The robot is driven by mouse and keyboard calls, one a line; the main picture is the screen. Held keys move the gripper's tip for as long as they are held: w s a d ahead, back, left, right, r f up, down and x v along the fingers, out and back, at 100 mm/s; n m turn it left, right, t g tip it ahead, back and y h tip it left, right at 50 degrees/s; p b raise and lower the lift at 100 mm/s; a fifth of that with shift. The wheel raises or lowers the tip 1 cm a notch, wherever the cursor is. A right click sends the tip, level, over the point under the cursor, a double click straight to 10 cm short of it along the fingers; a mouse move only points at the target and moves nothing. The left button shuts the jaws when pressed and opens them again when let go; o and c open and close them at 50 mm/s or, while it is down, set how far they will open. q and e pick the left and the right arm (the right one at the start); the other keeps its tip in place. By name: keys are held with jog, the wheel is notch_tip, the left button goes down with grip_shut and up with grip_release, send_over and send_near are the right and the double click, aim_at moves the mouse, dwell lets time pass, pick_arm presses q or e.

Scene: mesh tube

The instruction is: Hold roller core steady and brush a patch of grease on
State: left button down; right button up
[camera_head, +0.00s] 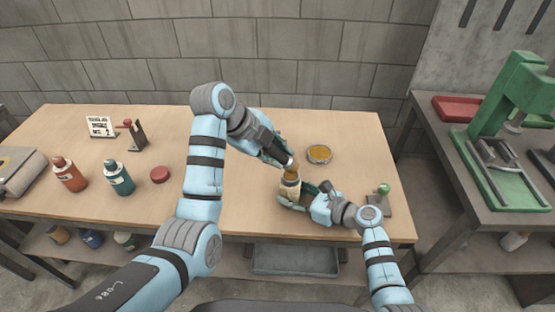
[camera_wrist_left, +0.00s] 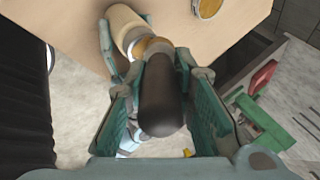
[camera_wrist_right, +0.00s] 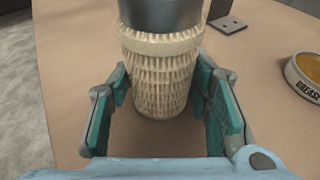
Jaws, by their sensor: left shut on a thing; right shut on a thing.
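The roller core (camera_head: 290,190) is a cream, rib-textured cylinder standing upright near the table's front edge. It also shows in the right wrist view (camera_wrist_right: 160,75), with a dark grey cylindrical part at its top. My right gripper (camera_head: 302,198) is shut around the core, one finger on each side (camera_wrist_right: 163,105). My left gripper (camera_head: 280,157) is shut on the dark handle of a brush (camera_wrist_left: 162,100). The brush points down, its golden bristles (camera_wrist_left: 152,46) at the core's upper part; whether they touch is unclear. The grease tin (camera_head: 319,154) sits open behind and right of the core.
A small stand with a green knob (camera_head: 384,190) is right of my right gripper. Red (camera_head: 69,174) and teal (camera_head: 119,178) bottles, a red puck (camera_head: 159,174) and a sign (camera_head: 101,126) occupy the left side. A green press (camera_head: 505,110) stands on the right bench.

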pick_arm(q)
jog(key=shift+r, duration=3.75)
